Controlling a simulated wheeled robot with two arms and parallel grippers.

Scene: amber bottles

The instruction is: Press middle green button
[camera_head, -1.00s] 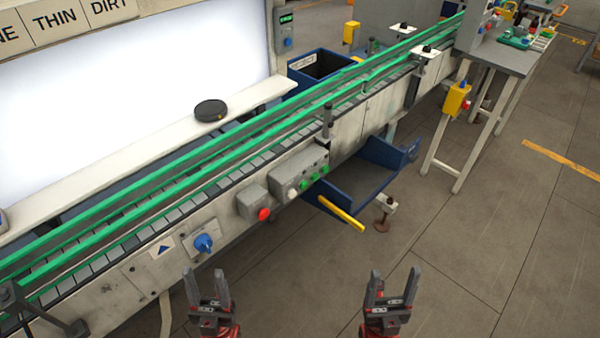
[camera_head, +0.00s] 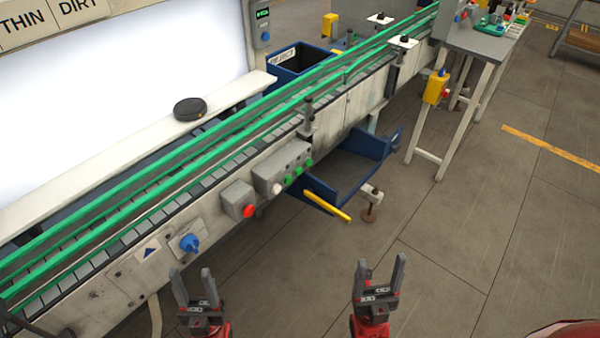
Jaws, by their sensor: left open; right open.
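A grey control box (camera_head: 272,166) on the conveyor's front side carries a row of three green buttons and a white button (camera_head: 276,188). The middle green button (camera_head: 298,171) sits between the other two green ones (camera_head: 288,180) (camera_head: 309,163). My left gripper (camera_head: 193,287) is open and empty, in the picture below and left of the box. My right gripper (camera_head: 380,277) is open and empty, below and right of the box. Both are apart from the buttons.
A red button (camera_head: 249,211) on its own grey box and a blue knob (camera_head: 189,243) are left of the green buttons. The floor (camera_head: 450,230) at right is clear.

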